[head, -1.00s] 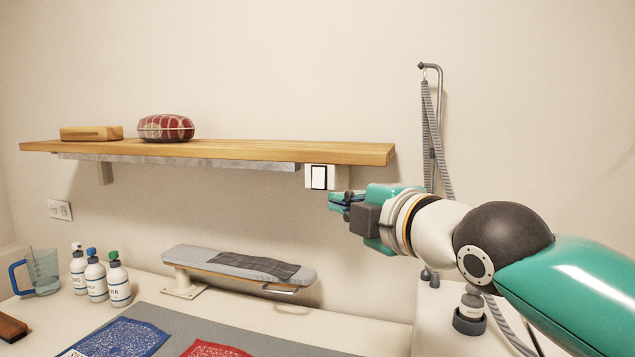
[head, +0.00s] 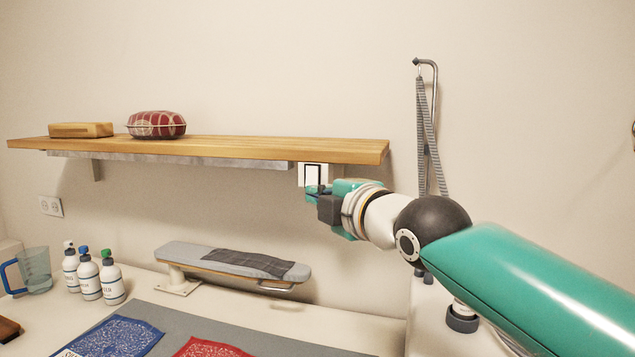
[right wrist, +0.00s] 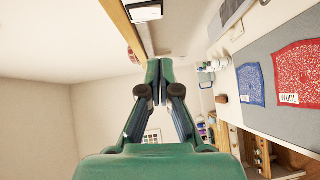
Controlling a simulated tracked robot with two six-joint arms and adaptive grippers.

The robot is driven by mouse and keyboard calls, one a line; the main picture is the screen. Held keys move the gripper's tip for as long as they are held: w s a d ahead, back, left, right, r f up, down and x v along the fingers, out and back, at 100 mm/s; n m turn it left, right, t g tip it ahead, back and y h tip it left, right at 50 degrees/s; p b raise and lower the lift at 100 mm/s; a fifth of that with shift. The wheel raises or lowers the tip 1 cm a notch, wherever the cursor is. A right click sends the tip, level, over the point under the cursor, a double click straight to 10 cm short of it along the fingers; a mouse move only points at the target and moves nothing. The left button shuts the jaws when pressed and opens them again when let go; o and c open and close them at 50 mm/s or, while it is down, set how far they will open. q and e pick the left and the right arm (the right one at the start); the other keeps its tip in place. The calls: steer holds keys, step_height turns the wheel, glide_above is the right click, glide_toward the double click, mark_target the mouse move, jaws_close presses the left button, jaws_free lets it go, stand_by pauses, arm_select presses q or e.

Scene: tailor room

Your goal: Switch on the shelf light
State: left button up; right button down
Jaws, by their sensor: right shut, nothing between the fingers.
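The light switch (head: 312,174) is a white plate with a dark-framed rocker under the right end of the wooden shelf (head: 230,148). A grey light strip (head: 170,159) runs under the shelf and looks unlit. My right gripper (head: 310,192) is shut and empty, with its tips at the lower edge of the switch in the head view; I cannot tell whether they touch it. In the right wrist view the switch (right wrist: 146,11) is at the top, and the closed fingertips (right wrist: 158,62) lie below it, apart in the picture. My left gripper is not in view.
A box (head: 80,130) and a red pincushion (head: 156,125) sit on the shelf. Below are a small ironing board (head: 200,255), several bottles (head: 112,282), a blue-handled jug (head: 36,270) and folded fabrics. A hook with straps (head: 425,130) hangs on the wall at right.

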mark_target(306, 185)
steer(key=w+p, duration=0.2)
steer(key=w, duration=0.5)
steer(key=shift+w+a+f, duration=0.15)
steer(key=shift+a+f, duration=0.1)
steer(key=shift+f, duration=0.15)
steer(key=shift+w+b, duration=0.1)
steer(key=shift+b, duration=0.35)
steer(key=shift+a, duration=0.1)
